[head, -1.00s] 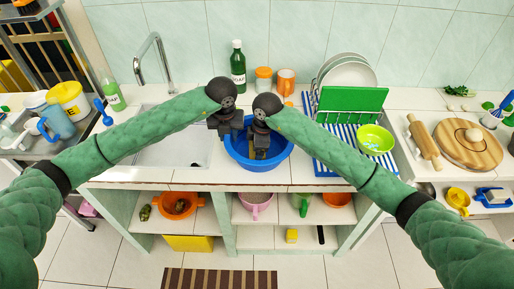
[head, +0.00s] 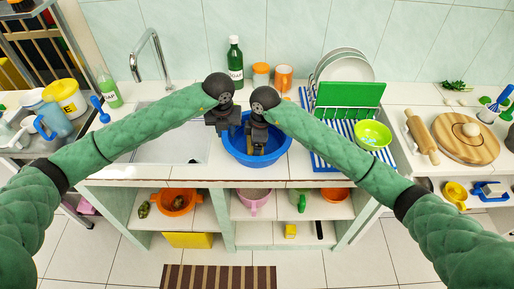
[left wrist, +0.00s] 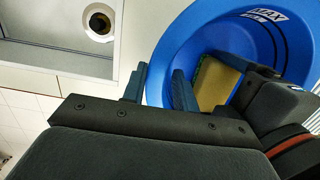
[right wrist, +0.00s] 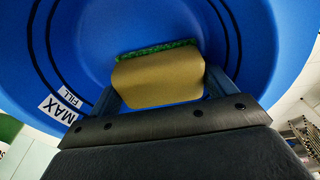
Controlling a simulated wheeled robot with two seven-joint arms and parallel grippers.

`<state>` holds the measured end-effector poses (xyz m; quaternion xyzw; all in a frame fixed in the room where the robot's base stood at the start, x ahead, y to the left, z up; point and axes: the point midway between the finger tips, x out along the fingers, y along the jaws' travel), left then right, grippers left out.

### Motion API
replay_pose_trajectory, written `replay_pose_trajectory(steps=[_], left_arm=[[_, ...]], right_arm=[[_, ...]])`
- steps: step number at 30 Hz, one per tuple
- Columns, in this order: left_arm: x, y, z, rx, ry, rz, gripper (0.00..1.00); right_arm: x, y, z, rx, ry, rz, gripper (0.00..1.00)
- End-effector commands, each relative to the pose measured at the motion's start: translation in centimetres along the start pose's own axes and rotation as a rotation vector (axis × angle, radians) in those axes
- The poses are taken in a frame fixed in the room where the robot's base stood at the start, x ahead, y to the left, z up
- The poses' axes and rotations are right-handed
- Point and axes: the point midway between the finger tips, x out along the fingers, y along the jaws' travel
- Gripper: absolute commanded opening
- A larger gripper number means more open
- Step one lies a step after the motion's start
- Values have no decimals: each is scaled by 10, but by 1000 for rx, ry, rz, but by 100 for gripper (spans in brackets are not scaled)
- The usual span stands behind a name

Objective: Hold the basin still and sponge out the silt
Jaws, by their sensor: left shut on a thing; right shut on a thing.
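The blue basin (head: 281,156) stands on the counter at the right edge of the sink. My left gripper (head: 223,128) is shut on its left rim; the left wrist view shows the basin wall (left wrist: 172,40) by the fingers (left wrist: 157,88). My right gripper (head: 257,146) reaches down inside the basin, shut on a yellow sponge with a green scrubbing layer (right wrist: 158,82). The sponge is near the basin floor; I cannot tell whether it touches. I cannot make out any silt.
The sink (head: 165,150) lies left of the basin. A dish rack (head: 347,98) with plates and a lime bowl (head: 373,134) stands close on the right. A green bottle (head: 236,62), an orange-lidded jar (head: 260,75) and an orange mug (head: 284,77) stand behind.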

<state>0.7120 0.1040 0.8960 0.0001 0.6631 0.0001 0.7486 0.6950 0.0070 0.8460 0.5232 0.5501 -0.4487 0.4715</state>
Motion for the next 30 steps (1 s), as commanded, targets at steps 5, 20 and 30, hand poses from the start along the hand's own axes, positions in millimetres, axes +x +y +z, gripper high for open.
replay_pose_trajectory(steps=[5, 20, 30], left_arm=[[2, 0, -1, 0, 2, 2, 0], [2, 0, -1, 0, 2, 2, 0], [2, 0, -1, 0, 2, 2, 0]], right_arm=[[0, 0, 0, 0, 0, 0, 33], [-33, 0, -5, -1, 1, 2, 33], [-59, 1, -9, 0, 1, 2, 33]])
